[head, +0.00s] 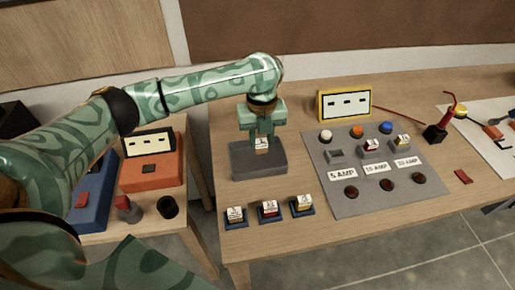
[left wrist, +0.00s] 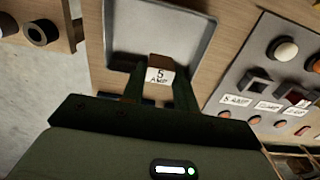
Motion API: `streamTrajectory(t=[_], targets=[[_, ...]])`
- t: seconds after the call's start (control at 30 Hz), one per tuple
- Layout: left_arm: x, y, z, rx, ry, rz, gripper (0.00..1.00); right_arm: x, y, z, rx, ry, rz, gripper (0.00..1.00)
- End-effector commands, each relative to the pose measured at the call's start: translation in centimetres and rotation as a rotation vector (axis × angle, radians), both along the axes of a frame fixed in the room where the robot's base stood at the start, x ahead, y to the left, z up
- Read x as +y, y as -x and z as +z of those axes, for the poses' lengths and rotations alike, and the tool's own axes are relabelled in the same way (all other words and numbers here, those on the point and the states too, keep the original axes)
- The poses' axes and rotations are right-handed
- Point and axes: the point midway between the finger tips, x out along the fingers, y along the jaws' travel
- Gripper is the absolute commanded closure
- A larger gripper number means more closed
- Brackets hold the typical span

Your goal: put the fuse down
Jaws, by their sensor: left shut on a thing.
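My left gripper (head: 262,139) points down over the grey tray (head: 245,168) and is shut on a fuse (head: 262,147). In the left wrist view the fuse (left wrist: 160,74) shows a white label reading "5 AMP" and a brown top, between the two dark fingers (left wrist: 160,88). The tray (left wrist: 128,42) lies beneath and around it in that view. I cannot tell whether the fuse touches the tray floor. My right gripper is in neither view.
Right of the tray is a grey panel (head: 350,198). Its 5 AMP socket (head: 335,155) is empty; the other two hold fuses. Three labelled blocks on blue bases (head: 269,211) stand along the near table edge. A yellow-framed box (head: 344,104) stands behind the panel.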

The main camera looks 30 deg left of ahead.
Motion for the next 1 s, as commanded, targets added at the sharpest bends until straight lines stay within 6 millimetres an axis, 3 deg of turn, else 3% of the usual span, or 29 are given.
streamTrajectory(t=[0.17,0.3,0.67,0.7,0.77,1.0], targets=[[1.6,-0.4,-2.6,0.004,-0.001,0.004,0.92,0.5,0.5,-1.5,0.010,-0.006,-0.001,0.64],[1.4,-0.4,-5.0,0.003,0.000,0.001,0.92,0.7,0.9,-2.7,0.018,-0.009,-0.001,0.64],[1.4,-0.4,-5.0,-0.002,-0.001,0.001,0.92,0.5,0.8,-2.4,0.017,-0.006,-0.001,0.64],[1.5,-0.4,-5.0,-0.002,-0.001,0.001,0.65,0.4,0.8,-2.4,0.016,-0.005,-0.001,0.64],[1.4,-0.4,-5.0,-0.002,-0.001,0.000,0.48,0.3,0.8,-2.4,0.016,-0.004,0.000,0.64],[1.4,-0.4,-5.0,-0.002,-0.001,0.001,0.48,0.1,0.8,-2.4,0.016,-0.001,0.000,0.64]])
